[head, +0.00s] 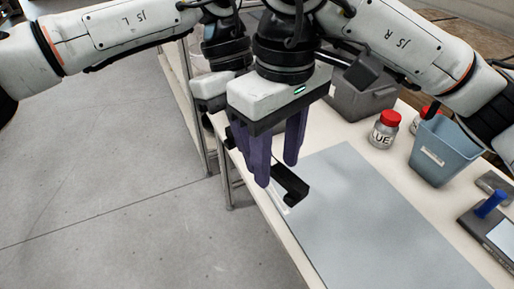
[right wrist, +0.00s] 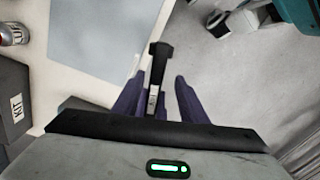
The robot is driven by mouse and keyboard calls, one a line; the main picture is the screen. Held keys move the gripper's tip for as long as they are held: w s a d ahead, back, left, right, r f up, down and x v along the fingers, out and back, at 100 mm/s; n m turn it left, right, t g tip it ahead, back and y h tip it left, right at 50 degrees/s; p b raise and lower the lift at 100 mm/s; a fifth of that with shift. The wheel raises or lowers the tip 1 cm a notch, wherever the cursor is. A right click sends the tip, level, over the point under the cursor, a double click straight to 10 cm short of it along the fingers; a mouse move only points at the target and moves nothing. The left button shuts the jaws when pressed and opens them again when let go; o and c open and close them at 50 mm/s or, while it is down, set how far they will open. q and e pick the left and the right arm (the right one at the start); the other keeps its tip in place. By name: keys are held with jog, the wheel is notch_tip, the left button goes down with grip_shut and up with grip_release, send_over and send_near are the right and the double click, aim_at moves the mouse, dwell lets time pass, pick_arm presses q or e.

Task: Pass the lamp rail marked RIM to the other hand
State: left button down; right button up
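The lamp rail, a dark bar with a hooked end (head: 292,186), shows just beyond my right gripper's fingertips near the table's left edge. In the right wrist view the rail (right wrist: 160,62) stretches away from between the fingers, with a small pale label on its near part; I cannot read it. My right gripper (head: 276,174) has purple fingers spread apart, with the rail between or just past them. My left gripper (head: 210,90) is behind the right one; its fingers are mostly hidden, so its hold is unclear.
A grey mat (head: 375,215) covers much of the pale table. Behind it stand a red-lidded jar (head: 385,130), a blue-grey bin (head: 440,150) and a grey box (head: 362,100). A blue-handled tool (head: 490,205) is at the right. Open floor (head: 110,190) lies left.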

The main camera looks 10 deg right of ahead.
notch_tip(320, 180, up, 10)
jog(key=shift+r, duration=0.2)
dwell(0.5)
